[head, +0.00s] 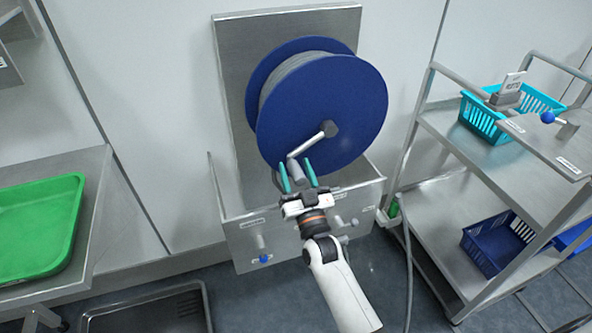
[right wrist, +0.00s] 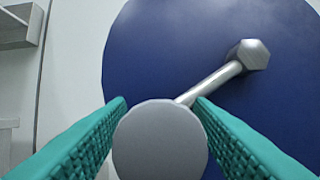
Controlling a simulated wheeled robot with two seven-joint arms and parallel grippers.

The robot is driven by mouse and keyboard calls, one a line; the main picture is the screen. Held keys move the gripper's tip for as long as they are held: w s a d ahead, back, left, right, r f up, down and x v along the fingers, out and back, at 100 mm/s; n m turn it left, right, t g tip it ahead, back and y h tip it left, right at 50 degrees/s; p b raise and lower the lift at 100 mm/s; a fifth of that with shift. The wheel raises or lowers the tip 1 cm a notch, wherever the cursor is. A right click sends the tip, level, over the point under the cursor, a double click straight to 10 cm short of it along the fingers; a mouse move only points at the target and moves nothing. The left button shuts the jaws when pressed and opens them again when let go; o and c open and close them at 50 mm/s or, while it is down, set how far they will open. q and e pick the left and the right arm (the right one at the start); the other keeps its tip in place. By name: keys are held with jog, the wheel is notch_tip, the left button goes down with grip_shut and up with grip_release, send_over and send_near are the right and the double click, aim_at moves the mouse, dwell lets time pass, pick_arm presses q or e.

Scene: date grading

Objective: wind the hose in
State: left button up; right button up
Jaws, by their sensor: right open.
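A blue hose reel (head: 340,100) is mounted on a steel back plate, with grey hose (head: 290,75) wound between its discs. A silver crank arm (head: 306,145) runs from the hub down and left to a grey handle grip (head: 295,169). My right gripper (head: 297,174) is open, its teal fingers on either side of the grip. In the right wrist view the round end of the grip (right wrist: 160,142) sits between the fingers, and the jaws are not closed on it. My left gripper is not in view.
A steel trough (head: 240,232) with small knobs sits below the reel. A grey hose length (head: 408,265) hangs beside the trolley (head: 440,125) on the right, near a green fitting (head: 393,208). A green tray (head: 40,225) lies on the left table; a dark tray (head: 150,308) is on the floor.

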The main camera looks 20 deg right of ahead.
grip_shut()
dwell(0.3)
jog(key=shift+f, duration=0.15)
